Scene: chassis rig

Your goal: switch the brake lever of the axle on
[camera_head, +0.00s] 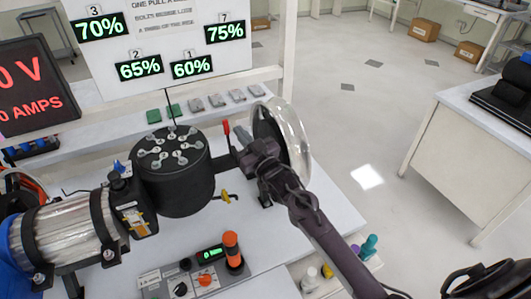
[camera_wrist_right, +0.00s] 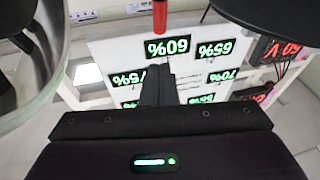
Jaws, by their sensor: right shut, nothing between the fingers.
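A lever with a red handle (camera_head: 226,129) stands upright beside the black drum (camera_head: 174,178), at the left of the clear disc (camera_head: 299,140) on the axle. Its red end (camera_wrist_right: 160,16) shows at the top of the right wrist view. My right gripper (camera_head: 243,159) is shut and empty, just below and right of the red handle. In the wrist view its dark fingers (camera_wrist_right: 158,60) point at the red end; I cannot tell whether they touch it. The gripper and wrist hide part of the axle and the lever's base. My left gripper is not in view.
A yellow handle (camera_head: 226,197) sits low beside the drum. A control box (camera_head: 190,281) with an orange knob stands in front. A motor (camera_head: 65,232) lies left, and a percentage panel (camera_head: 160,50) stands behind. Free floor (camera_head: 350,130) lies to the right.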

